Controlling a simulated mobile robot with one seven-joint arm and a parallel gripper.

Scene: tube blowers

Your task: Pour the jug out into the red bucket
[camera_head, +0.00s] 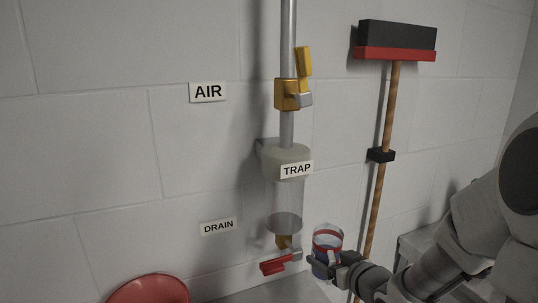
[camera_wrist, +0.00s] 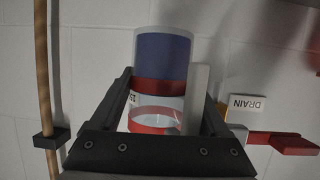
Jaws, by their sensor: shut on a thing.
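The jug (camera_head: 327,239) is a small clear cylinder with red bands and a blue lower part. In the head view it is about upright, just right of the drain valve. My gripper (camera_head: 334,263) is shut on it from the right side. In the wrist view, which is upside down, the jug (camera_wrist: 162,60) sits between the two dark fingers of my gripper (camera_wrist: 166,88). I cannot tell whether the blue is liquid or a band. The red bucket (camera_head: 150,290) shows only its upper part at the bottom left of the head view, apart from the jug.
A pipe with a yellow valve (camera_head: 291,93) and a clear trap (camera_head: 285,205) runs down the wall. The red drain lever (camera_head: 276,265) is close left of the jug. A broom (camera_head: 385,130) hangs at the right. A grey bench (camera_head: 415,245) stands behind my arm.

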